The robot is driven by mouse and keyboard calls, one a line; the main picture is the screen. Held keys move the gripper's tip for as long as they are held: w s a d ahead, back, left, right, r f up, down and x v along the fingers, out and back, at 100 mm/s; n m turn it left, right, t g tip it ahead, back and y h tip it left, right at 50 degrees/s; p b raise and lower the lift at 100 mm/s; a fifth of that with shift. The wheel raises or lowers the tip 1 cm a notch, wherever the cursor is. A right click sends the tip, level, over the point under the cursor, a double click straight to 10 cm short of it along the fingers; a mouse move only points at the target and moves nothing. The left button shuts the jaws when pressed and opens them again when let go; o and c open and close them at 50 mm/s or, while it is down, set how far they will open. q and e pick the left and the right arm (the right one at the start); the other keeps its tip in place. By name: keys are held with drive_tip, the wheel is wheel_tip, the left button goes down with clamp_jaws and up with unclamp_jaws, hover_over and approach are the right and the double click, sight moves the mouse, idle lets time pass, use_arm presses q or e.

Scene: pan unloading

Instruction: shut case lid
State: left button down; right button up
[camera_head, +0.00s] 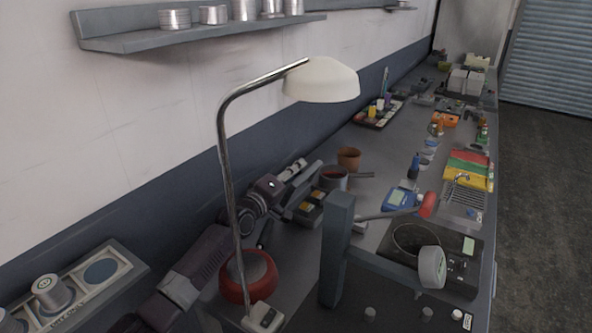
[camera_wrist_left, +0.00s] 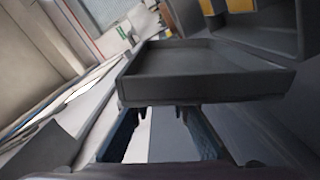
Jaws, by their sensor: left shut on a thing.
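The small dark case (camera_head: 308,211) stands on the bench in the head view, left of the pan, with orange and green things in its compartments. My left gripper (camera_head: 292,189) reaches to the case from the left. In the left wrist view, a dark grey shallow lid (camera_wrist_left: 205,72) lies just beyond my gripper's fingertips (camera_wrist_left: 155,112), hollow side showing, its near edge at the tips. My left gripper is shut on the lid, which stands open. The exact contact is partly hidden by the edge. My right gripper is not in view.
A lamp with a red base (camera_head: 248,277) and tall bent pole (camera_head: 228,170) stands in front of my left arm. A dark pan (camera_head: 334,178) and brown pot (camera_head: 349,158) stand close beyond the case. A grey upright post (camera_head: 337,245) is at the near right.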

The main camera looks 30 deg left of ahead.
use_arm(q)
drive_tip(key=shift+f, duration=0.15)
drive_tip(key=c, duration=1.8)
unclamp_jaws()
drive_tip(key=s, duration=0.8)
drive_tip(key=s+a, duration=0.1)
drive_tip(key=s, duration=0.3)
